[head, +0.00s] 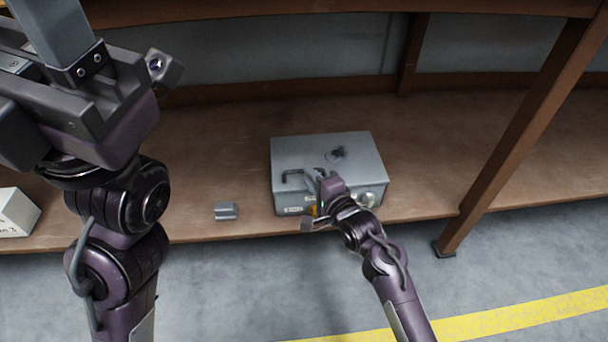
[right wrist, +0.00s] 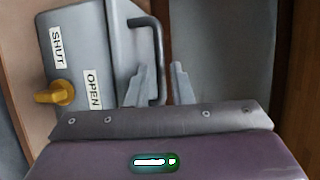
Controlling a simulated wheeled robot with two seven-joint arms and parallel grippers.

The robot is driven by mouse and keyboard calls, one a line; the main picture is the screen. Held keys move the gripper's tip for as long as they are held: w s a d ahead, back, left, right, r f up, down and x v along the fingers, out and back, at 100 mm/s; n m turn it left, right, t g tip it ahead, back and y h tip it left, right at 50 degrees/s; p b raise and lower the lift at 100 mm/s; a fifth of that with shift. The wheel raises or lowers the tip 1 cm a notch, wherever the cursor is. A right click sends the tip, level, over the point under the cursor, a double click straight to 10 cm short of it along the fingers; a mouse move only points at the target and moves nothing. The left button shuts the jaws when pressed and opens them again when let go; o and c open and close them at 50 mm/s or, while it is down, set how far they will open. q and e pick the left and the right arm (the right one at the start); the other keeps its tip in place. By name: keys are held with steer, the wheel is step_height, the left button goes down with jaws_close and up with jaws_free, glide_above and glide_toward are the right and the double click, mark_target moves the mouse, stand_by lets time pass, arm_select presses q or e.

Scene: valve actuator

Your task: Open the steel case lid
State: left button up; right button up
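The grey steel case (head: 352,150) stands on the brown shelf with its lid down. A dark bar handle (head: 290,174) shows on the case, and also in the right wrist view (right wrist: 160,60). A yellow knob (right wrist: 55,95) sits beside the labels SHUT (right wrist: 58,47) and OPEN (right wrist: 93,90). My right gripper (head: 311,180) is at the front of the case, by the handle. In the right wrist view its fingers (right wrist: 161,84) are apart, with the handle bar showing between them; contact cannot be told. My left gripper (head: 65,65) is raised at the upper left, its fingertips unclear.
A small grey block (head: 226,211) lies on the shelf (head: 215,150) left of the case. A pale box (head: 14,213) stands at the far left. A brown post (head: 525,130) rises to the right. Shelf around the case is mostly clear.

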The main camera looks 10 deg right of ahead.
steer(key=b+x, duration=0.1)
steer(key=x, duration=0.3)
steer(key=shift+w+f+b, duration=0.1)
steer(key=shift+b, duration=0.3)
jaws_close()
